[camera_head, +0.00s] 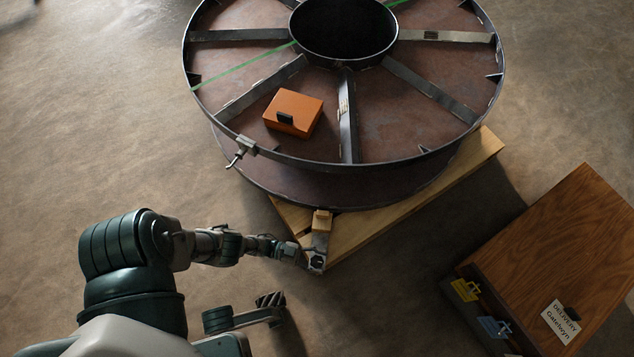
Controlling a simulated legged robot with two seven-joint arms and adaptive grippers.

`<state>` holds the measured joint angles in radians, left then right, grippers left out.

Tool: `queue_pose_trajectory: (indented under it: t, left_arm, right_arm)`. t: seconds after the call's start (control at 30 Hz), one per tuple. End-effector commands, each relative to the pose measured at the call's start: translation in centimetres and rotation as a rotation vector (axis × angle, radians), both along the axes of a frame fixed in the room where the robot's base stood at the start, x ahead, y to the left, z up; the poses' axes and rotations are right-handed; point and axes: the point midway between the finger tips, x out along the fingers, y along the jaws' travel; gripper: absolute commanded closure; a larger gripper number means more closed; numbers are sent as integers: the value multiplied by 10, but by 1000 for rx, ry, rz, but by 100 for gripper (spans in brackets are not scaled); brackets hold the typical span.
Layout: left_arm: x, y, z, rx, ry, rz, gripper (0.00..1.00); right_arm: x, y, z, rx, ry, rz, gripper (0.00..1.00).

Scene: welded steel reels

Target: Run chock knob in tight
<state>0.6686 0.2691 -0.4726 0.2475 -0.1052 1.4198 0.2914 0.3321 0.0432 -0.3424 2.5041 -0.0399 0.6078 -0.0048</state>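The reel chock (321,222) is a pale wooden block on a metal bracket at the near corner of the timber base, against the reel's lower rim. A small dark knob (317,262) shows at the bracket's near end. My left gripper (311,261) reaches in from the left, with its tip right at the knob. It is too small and dark to tell whether the fingers are closed on the knob or only around it. My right gripper is not in view.
The large steel reel (270,170) stands on the timber base (420,205). An orange box (293,112) lies on its upper face, and a clamp (243,147) sits on its rim. A wooden cabinet (560,250) with padlocks stands at right. Brown floor is open at left.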

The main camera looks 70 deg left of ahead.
Motion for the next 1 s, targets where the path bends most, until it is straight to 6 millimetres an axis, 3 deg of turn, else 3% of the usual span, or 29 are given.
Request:
queue_pose_trajectory:
  t: [0.63, 0.77, 1.0]
  left_arm:
    - [-6, 1, -3, 1, 10, 65, 25]
    - [-7, -1, -3, -3, 12, 198, 25]
    - [-5, -1, -3, -5, 16, 576, 25]
  right_arm:
    - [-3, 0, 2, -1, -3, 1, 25]
    - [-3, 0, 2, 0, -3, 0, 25]
    - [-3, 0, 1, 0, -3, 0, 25]
